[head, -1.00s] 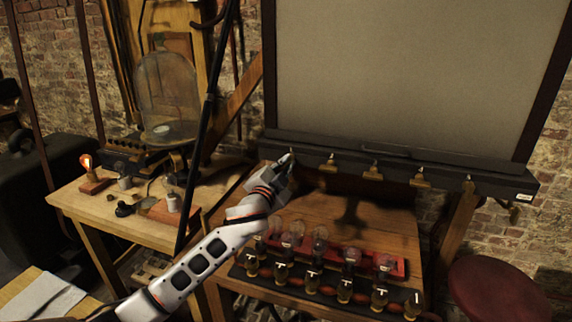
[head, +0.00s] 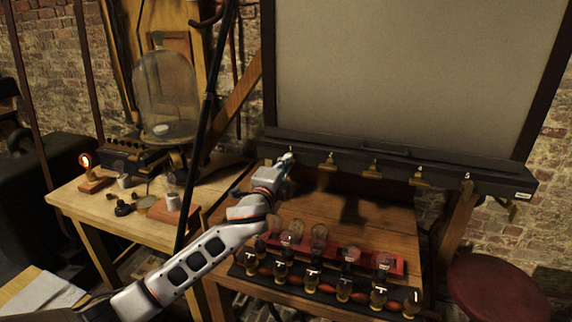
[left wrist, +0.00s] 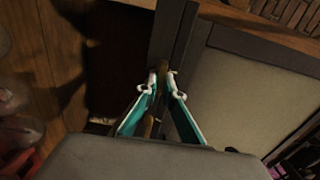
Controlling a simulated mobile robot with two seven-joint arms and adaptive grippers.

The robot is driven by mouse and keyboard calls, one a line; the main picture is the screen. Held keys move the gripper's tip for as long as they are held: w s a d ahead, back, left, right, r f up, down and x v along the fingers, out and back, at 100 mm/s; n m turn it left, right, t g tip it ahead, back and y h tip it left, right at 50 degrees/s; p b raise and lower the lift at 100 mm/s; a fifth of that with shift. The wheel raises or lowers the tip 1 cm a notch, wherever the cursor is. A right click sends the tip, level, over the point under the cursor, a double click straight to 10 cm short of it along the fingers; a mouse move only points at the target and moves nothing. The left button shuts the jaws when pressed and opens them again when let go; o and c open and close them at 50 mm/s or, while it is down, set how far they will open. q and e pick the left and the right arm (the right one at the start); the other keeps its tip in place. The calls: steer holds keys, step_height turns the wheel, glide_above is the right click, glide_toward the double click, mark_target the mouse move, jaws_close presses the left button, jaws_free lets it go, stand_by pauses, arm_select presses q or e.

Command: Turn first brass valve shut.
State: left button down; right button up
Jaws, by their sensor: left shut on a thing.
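A dark bar (head: 400,172) runs under the big pale panel and carries a row of brass valves. My left gripper (head: 286,160) is at the left end of this row, shut on the first brass valve, which it mostly hides in the head view. In the left wrist view the two fingertips (left wrist: 164,86) close around a small brownish brass part, the first valve (left wrist: 162,76), against the dark bar. Its exact handle angle is hard to tell. The other valves (head: 372,171) hang free to the right. My right gripper is not in view.
A side table with a glass dome (head: 166,95) stands left. A dark red stool (head: 500,293) is at right.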

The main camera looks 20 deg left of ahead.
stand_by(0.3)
arm_select(q)
steer(key=c, duration=2.2)
jaws_free()
steer(key=s, duration=1.2)
steer(key=shift+a, duration=0.2)
